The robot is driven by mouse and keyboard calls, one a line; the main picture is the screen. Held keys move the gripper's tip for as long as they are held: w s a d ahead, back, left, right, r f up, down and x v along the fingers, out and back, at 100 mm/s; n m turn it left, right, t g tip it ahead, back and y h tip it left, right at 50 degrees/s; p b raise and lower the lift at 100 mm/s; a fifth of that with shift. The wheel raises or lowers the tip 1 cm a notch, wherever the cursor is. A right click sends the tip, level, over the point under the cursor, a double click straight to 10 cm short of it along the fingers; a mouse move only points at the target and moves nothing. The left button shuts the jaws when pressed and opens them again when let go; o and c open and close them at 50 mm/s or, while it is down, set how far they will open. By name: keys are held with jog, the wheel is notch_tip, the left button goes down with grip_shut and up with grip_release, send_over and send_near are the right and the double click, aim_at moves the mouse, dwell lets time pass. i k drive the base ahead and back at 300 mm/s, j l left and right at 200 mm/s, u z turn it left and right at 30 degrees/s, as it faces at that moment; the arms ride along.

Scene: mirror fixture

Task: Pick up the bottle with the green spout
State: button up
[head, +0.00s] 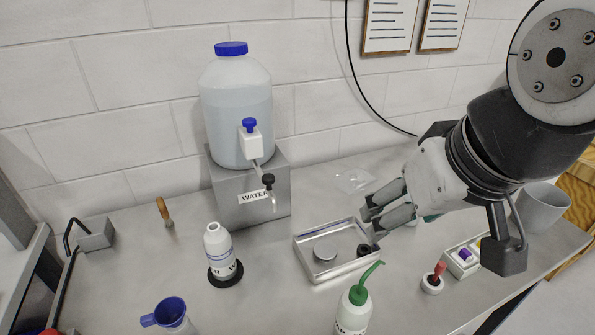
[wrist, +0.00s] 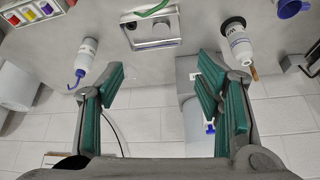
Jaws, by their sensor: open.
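The white bottle with the green spout (head: 353,312) stands upright at the front of the counter in the head view, its lower part cut off by the frame edge. Its bent green spout (head: 368,274) reaches up and to the right. In the wrist view only the green spout (wrist: 152,9) shows at the top edge; the bottle's body is out of frame. My gripper (head: 370,216) is open and empty, above the right end of the metal tray, behind and apart from the bottle. Its open fingers also show in the wrist view (wrist: 160,72).
A metal tray (head: 304,262) holds a round lid. An uncapped white bottle (head: 218,245) stands left on a black ring; a blue funnel cup (head: 171,312) is in front. A water jug (head: 235,95) stands behind. A blue-spouted bottle (wrist: 87,55) shows in the wrist view.

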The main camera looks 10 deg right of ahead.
aim_at(355, 310)
jog(key=k+l+u, duration=0.2)
jog(key=k+u, duration=0.25)
jog(key=k, duration=0.45)
jog(key=k+j+u, duration=0.1)
jog(key=k+u, duration=0.35)
jog(key=k, duration=0.45)
